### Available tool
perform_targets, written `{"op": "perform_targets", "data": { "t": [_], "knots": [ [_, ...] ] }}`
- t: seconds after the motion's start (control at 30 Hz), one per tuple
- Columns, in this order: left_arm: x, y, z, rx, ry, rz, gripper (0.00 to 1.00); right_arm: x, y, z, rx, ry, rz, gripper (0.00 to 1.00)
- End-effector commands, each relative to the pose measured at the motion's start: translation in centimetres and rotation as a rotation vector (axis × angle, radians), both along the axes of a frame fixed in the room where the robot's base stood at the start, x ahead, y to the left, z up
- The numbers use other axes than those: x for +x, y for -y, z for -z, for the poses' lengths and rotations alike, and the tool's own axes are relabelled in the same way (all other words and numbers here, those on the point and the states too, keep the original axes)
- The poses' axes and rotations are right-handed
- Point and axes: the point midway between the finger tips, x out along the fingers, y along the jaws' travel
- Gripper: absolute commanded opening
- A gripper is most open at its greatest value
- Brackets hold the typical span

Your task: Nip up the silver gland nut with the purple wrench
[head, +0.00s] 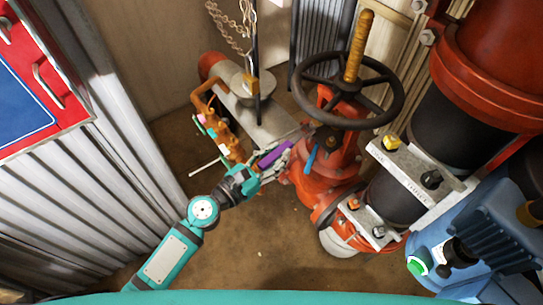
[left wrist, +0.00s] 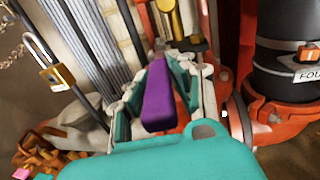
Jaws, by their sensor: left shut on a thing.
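The purple wrench (head: 272,156) is in my left gripper (head: 277,165), whose fingers close around it beside the red valve (head: 322,172). In the left wrist view the wrench (left wrist: 158,98) lies between the fingers of the gripper (left wrist: 165,80) and points away from the camera, towards the valve. Its far end is small and hard to make out. I cannot pick out the silver gland nut with certainty in either view. My right gripper is not in view.
A black handwheel (head: 382,112) sits above the valve on a brass stem (head: 358,45). A blue-handled item (head: 310,158) is close by the gripper. An orange manifold (head: 222,128), chain (head: 228,28) and padlock (head: 251,85) are left. A blue machine (head: 445,240) stands right.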

Motion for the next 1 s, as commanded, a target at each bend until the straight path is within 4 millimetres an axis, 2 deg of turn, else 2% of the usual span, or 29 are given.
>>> {"op": "perform_targets", "data": {
  "t": [0.5, 1.0],
  "knots": [
    [1.5, 1.5, -0.1, 0.000, 0.001, 0.001, 0.00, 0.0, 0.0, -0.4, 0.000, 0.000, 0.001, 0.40],
    [1.6, 1.6, -0.1, 0.000, 0.001, 0.001, 0.00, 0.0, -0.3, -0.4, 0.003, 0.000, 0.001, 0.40]
  ]
}}
